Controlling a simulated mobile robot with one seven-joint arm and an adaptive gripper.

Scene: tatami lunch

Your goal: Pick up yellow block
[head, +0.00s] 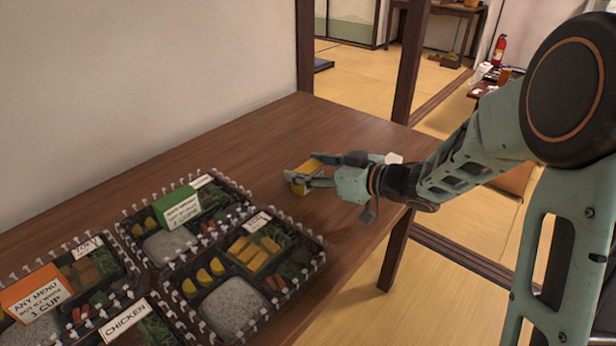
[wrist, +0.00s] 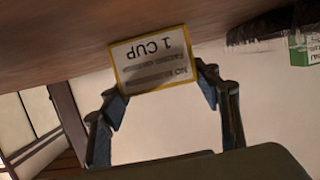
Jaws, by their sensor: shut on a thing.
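The yellow block (head: 308,172) is at the right part of the wooden table, between the fingers of my gripper (head: 312,174). In the wrist view the block (wrist: 152,62) shows a white face with a yellow border and the upside-down words "1 CUP". My gripper (wrist: 163,97) is shut on the block, with one finger at each side of it. Whether the block touches the table cannot be told for certain.
Bento trays (head: 250,312) with clear lids or spiky rims fill the table's left front. A green sign block (head: 178,207) and an orange sign block (head: 36,292) stand on them. The wooden table (head: 235,150) is bare behind the trays. A wooden post (head: 408,70) rises beyond the table's far edge.

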